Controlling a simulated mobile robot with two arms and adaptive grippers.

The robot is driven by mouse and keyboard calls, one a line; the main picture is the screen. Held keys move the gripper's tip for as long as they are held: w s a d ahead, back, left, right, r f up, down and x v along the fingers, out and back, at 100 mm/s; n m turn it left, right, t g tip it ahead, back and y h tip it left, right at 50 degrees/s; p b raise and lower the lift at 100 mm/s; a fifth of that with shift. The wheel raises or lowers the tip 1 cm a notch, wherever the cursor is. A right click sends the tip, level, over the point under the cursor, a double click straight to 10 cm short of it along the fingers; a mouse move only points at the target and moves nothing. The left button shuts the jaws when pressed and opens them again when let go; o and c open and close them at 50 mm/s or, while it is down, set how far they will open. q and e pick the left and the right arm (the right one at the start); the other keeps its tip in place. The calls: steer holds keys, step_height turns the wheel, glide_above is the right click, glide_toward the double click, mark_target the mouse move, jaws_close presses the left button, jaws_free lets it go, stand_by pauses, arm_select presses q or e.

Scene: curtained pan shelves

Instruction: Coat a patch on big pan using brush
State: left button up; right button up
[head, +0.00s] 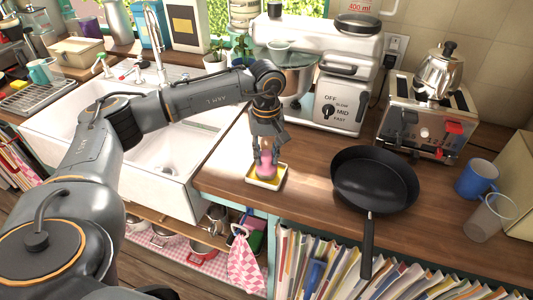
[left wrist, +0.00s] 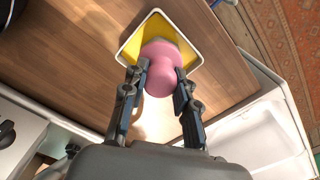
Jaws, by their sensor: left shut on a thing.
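The big pan (head: 374,180) is black and lies on the wooden counter, its handle pointing toward the front edge. My left gripper (head: 265,150) is left of the pan, pointing down over a small white-rimmed dish (head: 283,172) with yellow inside. It is shut on a pink brush (head: 266,163). In the left wrist view the pink brush (left wrist: 160,62) sits between the fingers (left wrist: 161,88), its far end in or just over the yellow of the dish (left wrist: 192,30). The brush's tip is hidden. My right gripper is not in view.
A white mixer (head: 325,75) and a toaster (head: 425,120) with a kettle (head: 440,70) stand behind the pan. A blue mug (head: 476,178) and a clear cup (head: 490,217) are at the right. A white sink (head: 160,155) is left. Counter between dish and pan is clear.

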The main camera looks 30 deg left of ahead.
mark_target(266, 153)
arm_select(q)
steer(key=shift+f+b, duration=0.3)
steer(key=shift+f, duration=0.05)
stand_by(0.6)
steer(key=shift+f+b, duration=0.25)
steer(key=shift+b, duration=0.1)
stand_by(1.3)
steer(key=shift+r, duration=0.1)
steer(key=shift+r+p, duration=1.95)
steer(key=shift+r, duration=1.55)
